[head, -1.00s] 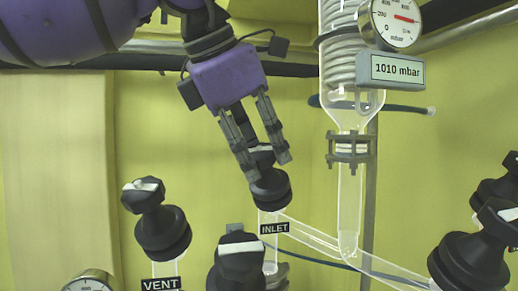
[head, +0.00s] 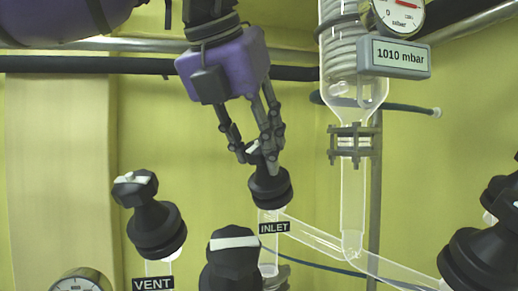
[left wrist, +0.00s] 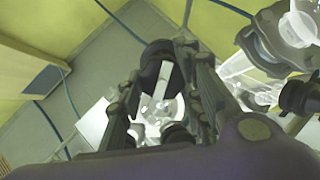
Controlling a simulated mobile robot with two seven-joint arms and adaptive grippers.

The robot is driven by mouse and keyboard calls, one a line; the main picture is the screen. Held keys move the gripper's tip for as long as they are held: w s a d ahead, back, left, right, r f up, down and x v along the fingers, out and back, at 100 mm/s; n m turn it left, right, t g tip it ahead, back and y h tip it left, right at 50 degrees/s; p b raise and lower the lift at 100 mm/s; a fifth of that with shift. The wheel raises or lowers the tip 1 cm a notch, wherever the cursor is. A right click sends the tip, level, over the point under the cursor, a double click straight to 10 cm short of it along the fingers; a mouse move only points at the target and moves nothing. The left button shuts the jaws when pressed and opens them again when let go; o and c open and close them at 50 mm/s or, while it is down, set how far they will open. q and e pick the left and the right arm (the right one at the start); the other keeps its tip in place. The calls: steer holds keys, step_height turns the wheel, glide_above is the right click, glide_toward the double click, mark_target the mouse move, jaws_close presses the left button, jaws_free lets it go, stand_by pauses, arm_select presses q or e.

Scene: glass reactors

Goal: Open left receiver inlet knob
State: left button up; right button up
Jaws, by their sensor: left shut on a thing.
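The black inlet knob (head: 268,188) stands on a glass tube above a label reading INLET (head: 274,227). Its top shows a white stripe, partly hidden by my fingers. My left gripper (head: 262,156) comes from above, with its fingers shut on the top of the inlet knob. In the left wrist view the knob (left wrist: 158,58) shows between the two fingers, with its white stripe running along between them. My right gripper is not in view.
A black vent knob (head: 153,222) stands to the left, and another black knob (head: 232,262) in front. More black knobs (head: 478,256) are at the right edge. A glass condenser (head: 352,110) with a 1010 mbar display (head: 401,56) stands right of my gripper.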

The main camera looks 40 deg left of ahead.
arm_select(q)
steer(key=n, duration=0.5)
steer(key=shift+n+y+b, duration=0.3)
steer(key=shift+n+b, duration=0.1)
steer(key=n+g, duration=0.1)
steer(key=n, duration=0.5)
steer(key=shift+d, duration=0.15)
steer(key=n, duration=0.6)
steer(key=shift+d+f+n+g, duration=0.1)
steer(key=shift+f+n+g, duration=0.05)
steer(key=shift+n+g, duration=0.25)
steer(key=n, duration=0.5)
steer(key=shift+d+f+g, duration=0.1)
steer(key=shift+g, duration=0.2)
steer(key=shift+n, duration=0.3)
steer(key=o, duration=1.1)
